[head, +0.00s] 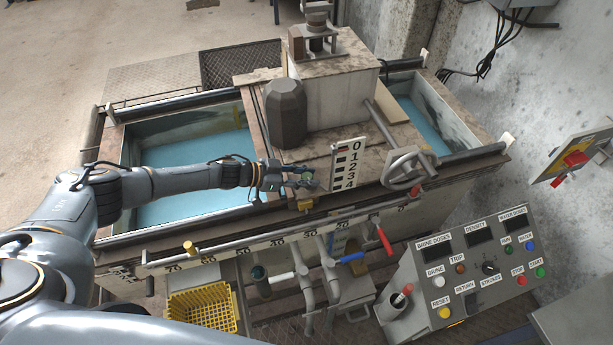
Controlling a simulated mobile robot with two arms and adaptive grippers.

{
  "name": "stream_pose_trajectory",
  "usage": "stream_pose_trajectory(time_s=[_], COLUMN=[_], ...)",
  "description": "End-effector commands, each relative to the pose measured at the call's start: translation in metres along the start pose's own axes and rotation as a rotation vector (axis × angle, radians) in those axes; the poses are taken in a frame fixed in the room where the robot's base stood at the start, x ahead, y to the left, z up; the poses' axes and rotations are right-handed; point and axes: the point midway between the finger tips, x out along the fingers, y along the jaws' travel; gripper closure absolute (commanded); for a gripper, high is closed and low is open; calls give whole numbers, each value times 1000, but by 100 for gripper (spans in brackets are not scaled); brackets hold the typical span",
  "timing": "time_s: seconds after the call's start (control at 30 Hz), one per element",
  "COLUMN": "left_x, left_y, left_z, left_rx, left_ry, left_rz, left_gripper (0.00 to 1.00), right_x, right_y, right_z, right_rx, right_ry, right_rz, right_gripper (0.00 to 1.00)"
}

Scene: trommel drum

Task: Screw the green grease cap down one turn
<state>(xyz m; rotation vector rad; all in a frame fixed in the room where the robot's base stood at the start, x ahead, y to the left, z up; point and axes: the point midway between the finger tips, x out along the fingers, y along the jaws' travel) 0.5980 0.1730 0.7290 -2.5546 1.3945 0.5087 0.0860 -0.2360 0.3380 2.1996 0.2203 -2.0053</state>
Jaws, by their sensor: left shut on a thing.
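My left arm reaches in from the left across the blue tank. My left gripper (306,180) is at the front of the machine's middle block, just left of the white number plate. It is shut on the green grease cap (310,175), of which only a small bit of green shows between the fingers. The fingers hide most of the cap and its seat. My right gripper is not in view.
The number plate (347,164), marked 0 to 4, stands close right of the gripper. A handwheel (408,167) is farther right. Below are the scale rail (250,243), red (384,240) and blue (352,257) handles, a yellow basket (204,309) and a control panel (470,262).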

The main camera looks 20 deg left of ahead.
Motion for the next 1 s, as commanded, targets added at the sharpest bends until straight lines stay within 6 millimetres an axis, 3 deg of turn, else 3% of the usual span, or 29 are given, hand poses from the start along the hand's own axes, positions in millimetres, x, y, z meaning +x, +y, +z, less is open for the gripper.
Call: stream_pose_trajectory(time_s=[0.1, 0.13, 0.23, 0.63, 1.0], left_x=[0, 0, 0, -9, -82], left_y=[-1, -1, 0, -1, -1], left_z=[-1, -1, -1, 0, 1], left_rx=[0, 0, 0, -1, -1], left_ry=[1, 1, 1, -1, -2], left_rz=[-2, -2, -2, -3, -4], left_gripper=[100, 63, 46, 46, 46], right_x=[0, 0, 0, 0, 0], right_y=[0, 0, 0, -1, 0], right_z=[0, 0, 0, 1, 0], right_rx=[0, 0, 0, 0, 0], right_ry=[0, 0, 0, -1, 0], right_rz=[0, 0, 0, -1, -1], right_gripper=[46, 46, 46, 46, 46])
